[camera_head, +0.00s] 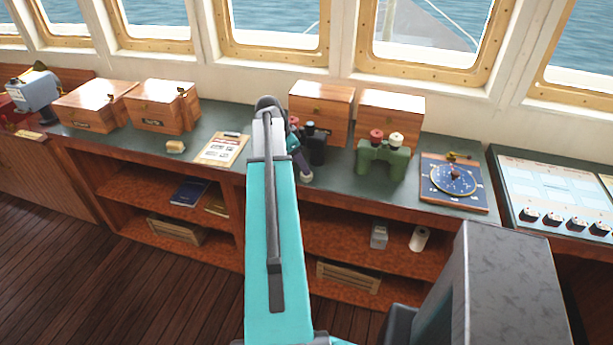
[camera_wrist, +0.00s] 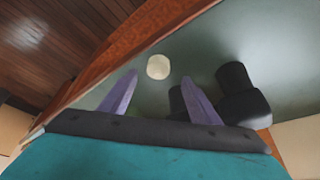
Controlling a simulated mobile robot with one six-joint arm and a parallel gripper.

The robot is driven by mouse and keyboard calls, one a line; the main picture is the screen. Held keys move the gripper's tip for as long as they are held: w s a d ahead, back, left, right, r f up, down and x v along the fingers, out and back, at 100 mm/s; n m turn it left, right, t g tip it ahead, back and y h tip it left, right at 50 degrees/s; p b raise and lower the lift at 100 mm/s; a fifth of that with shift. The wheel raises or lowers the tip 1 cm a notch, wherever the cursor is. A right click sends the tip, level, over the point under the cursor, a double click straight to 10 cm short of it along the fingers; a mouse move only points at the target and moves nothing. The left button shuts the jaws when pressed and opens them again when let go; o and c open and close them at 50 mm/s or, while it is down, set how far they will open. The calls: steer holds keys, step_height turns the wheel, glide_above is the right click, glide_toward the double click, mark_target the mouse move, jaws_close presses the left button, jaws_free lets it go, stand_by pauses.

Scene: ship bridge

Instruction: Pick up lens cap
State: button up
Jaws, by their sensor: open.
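A round, cream-coloured disc, which looks like the lens cap (camera_wrist: 158,67), lies on the dark green counter (camera_wrist: 205,55) in the wrist view. My gripper (camera_wrist: 160,77) is open and empty, its two purple fingers spread, with the cap just past the fingertips and roughly centred between them. In the head view my gripper (camera_head: 300,160) is over the front part of the counter, partly hidden by my arm. A small pale spot at its tip there may be the cap. Black binoculars (camera_wrist: 240,95) stand close to the right finger; they also show in the head view (camera_head: 316,148).
Green binoculars (camera_head: 382,160) with red and cream tops stand further right, beside a blue compass-dial board (camera_head: 453,180). Wooden boxes (camera_head: 322,112) line the back. A clipboard (camera_head: 221,149) lies left of my arm. The counter's wooden edge (camera_wrist: 130,62) is close to the left finger.

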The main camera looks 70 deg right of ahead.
steer(key=shift+s+f, duration=0.1)
steer(key=shift+f, duration=0.05)
steer(key=shift+p+x, duration=1.55)
steer(key=shift+x, duration=0.9)
steer(key=shift+s, duration=0.1)
steer(key=c, duration=1.1)
